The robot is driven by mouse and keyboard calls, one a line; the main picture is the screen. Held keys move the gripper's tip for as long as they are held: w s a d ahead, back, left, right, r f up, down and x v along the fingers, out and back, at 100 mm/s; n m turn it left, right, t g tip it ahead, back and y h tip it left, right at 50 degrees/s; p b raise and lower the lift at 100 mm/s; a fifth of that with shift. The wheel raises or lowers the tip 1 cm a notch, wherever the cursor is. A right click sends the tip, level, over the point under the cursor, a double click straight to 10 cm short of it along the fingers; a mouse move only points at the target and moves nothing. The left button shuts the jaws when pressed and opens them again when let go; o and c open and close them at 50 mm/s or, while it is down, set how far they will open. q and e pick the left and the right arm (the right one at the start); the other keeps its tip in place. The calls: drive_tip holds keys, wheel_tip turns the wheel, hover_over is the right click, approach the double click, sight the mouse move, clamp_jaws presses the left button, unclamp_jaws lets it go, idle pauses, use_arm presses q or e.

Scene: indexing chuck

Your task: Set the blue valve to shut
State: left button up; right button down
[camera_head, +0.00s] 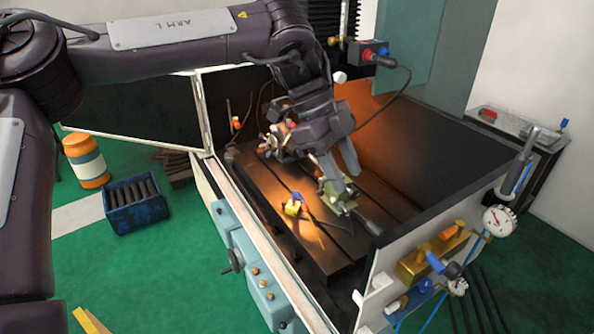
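A brass valve block (418,265) is mounted at the right front end of the machine. A blue valve handle (436,263) is on its front, slanting down to the right; I cannot tell its setting. An orange handle (452,231) is above it on the same block. My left gripper (341,178) points down over the machine bed, to the left of and behind the valve block, well apart from the blue handle. My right gripper is not in view.
A pressure gauge (499,221) and blue hoses are beside the valve block. A small yellow and blue part (293,206) and a dark-handled tool (374,222) lie on the slotted bed (325,240). A blue crate (134,206) and an orange-and-white drum (86,162) stand on the green floor.

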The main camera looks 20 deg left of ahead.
use_arm(q)
drive_tip(key=w+a+f+n+t+h, duration=0.3)
drive_tip(key=w+a+f+t, duration=0.3)
drive_tip(key=w+a+f, duration=0.6)
drive_tip(key=shift+w+a+f+n+t+h, duration=0.3)
drive_tip(key=shift+w+h, duration=0.1)
drive_tip(key=shift+w, duration=0.45)
